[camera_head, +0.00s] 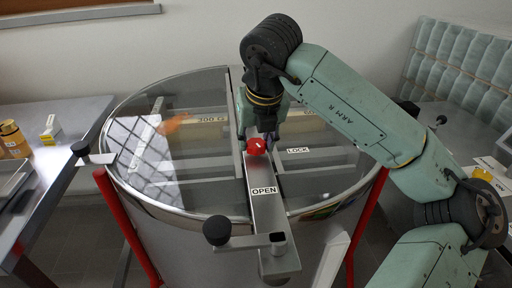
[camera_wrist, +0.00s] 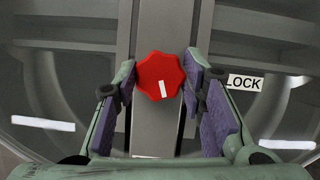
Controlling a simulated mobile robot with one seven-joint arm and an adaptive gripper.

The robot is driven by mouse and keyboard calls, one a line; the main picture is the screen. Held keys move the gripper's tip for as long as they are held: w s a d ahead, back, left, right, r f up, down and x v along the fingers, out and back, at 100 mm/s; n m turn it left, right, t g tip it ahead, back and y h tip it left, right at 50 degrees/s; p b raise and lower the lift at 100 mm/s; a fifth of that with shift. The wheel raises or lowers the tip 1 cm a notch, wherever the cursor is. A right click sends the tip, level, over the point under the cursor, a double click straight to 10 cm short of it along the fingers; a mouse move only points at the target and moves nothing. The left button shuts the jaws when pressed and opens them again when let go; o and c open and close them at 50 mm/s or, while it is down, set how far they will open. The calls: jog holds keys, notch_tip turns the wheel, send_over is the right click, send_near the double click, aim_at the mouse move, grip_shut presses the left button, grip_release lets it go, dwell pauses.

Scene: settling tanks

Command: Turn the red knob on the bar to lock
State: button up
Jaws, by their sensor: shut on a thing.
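The red knob (camera_head: 257,146) sits on the metal bar (camera_head: 268,214) that crosses the round glass-topped tank lid. In the wrist view the lobed knob (camera_wrist: 160,74) lies between the fingers of my gripper (camera_wrist: 161,66), which is shut on it. The white mark on the knob points toward the bottom of the wrist picture. My gripper (camera_head: 256,134) comes down from above in the head view. The OPEN label (camera_head: 264,190) is on the bar in front of the knob. The LOCK label (camera_head: 298,150) is to its right, and also shows in the wrist view (camera_wrist: 244,82).
A black-knobbed clamp (camera_head: 217,230) sticks out at the bar's front end. A metal table (camera_head: 84,112) with a yellow container (camera_head: 14,139) stands at left. Red legs (camera_head: 125,222) flank the tank. A padded panel (camera_head: 462,65) stands at back right.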

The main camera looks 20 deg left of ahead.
jog(key=n+y+b, duration=0.1)
jog(key=n, duration=0.2)
jog(key=shift+f+g, duration=0.1)
jog(key=shift+g, duration=0.2)
jog(key=n+g+b, duration=0.1)
jog(key=n, duration=0.2)
jog(key=shift+w+d+n+y, duration=0.1)
jog(key=shift+n+y, duration=0.2)
jog(key=shift+y, duration=0.1)
jog(key=n+g, duration=0.1)
jog(key=n, duration=0.3)
jog(key=shift+w+r+g+y+p, duration=0.1)
jog(key=shift+r+g+y+p, duration=0.1)
jog(key=shift+g+y+p, duration=0.15)
jog(key=shift+n+g+p, duration=0.45)
jog(key=shift+n+g, duration=0.3)
jog(key=shift+n, duration=1.05)
jog(key=shift+f, duration=0.1)
jog(key=o, duration=1.1)
jog(key=shift+o, duration=0.2)
jog(key=v, duration=1.2)
